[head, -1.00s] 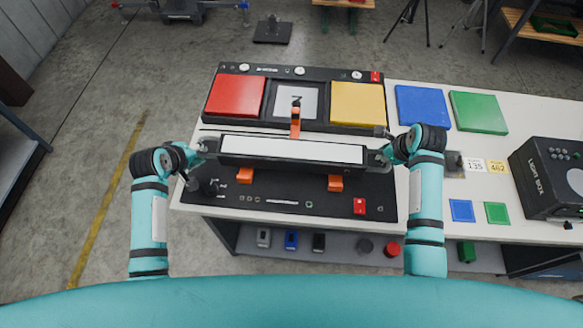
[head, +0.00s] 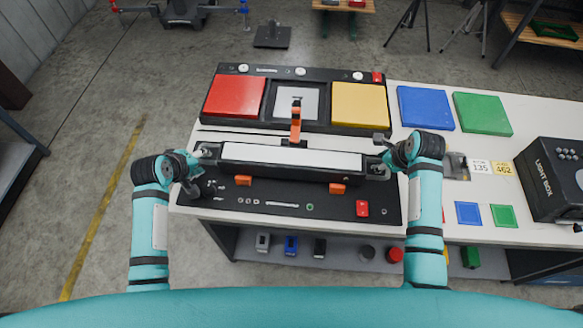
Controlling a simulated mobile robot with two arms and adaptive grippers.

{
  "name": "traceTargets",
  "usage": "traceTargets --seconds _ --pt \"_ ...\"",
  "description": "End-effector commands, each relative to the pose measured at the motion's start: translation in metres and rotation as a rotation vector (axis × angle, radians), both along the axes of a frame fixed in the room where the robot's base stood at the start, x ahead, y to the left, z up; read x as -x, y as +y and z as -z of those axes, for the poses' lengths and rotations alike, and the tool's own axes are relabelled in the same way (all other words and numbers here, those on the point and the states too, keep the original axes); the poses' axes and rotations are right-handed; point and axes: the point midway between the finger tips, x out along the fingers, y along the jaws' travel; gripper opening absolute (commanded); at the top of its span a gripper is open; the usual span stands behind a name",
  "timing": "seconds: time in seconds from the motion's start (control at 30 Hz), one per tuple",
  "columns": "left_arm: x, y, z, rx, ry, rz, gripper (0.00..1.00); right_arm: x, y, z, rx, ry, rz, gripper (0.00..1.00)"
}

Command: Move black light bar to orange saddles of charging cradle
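The black light bar (head: 292,157), with a long white panel on top, is level between my two grippers. My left gripper (head: 205,155) is at its left end and my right gripper (head: 380,168) at its right end; both look shut on the end pieces, though the fingertips are small. The black charging cradle (head: 282,205) lies below the bar at the table's front. Its left orange saddle (head: 243,181) and right orange saddle (head: 337,188) show just in front of the bar, partly hidden by it. I cannot tell whether the bar touches them.
An orange upright clip (head: 296,122) stands just behind the bar. Behind it is a black panel with a red pad (head: 235,96) and a yellow pad (head: 360,104). A red button (head: 362,208) sits on the cradle.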

Motion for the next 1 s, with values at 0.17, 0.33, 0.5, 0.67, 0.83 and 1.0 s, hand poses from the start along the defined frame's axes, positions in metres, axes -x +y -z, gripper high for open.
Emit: traceTargets --seconds 0.17,0.33,0.5,0.67,0.83,1.0 --pt "0.005 0.003 -0.007 -0.002 -0.002 -0.002 0.38 0.000 -0.002 0.000 0.002 0.002 0.002 0.29" --pt "0.024 0.007 -0.031 -0.002 -0.003 -0.001 0.38 0.001 -0.002 0.001 0.003 0.001 0.002 0.29" --pt "0.048 0.013 -0.060 -0.002 -0.003 -0.001 0.38 0.001 -0.002 0.001 0.003 0.002 0.002 0.29" --pt "0.065 0.017 -0.080 -0.001 -0.002 0.000 0.38 0.001 -0.002 0.001 0.004 0.001 0.003 0.29" --pt "0.074 0.018 -0.091 0.001 -0.001 0.000 0.38 0.001 -0.002 0.000 0.004 0.001 0.003 0.29" --pt "0.075 0.019 -0.092 0.002 0.000 0.000 0.38 0.007 -0.004 -0.016 0.002 -0.003 0.004 0.29"
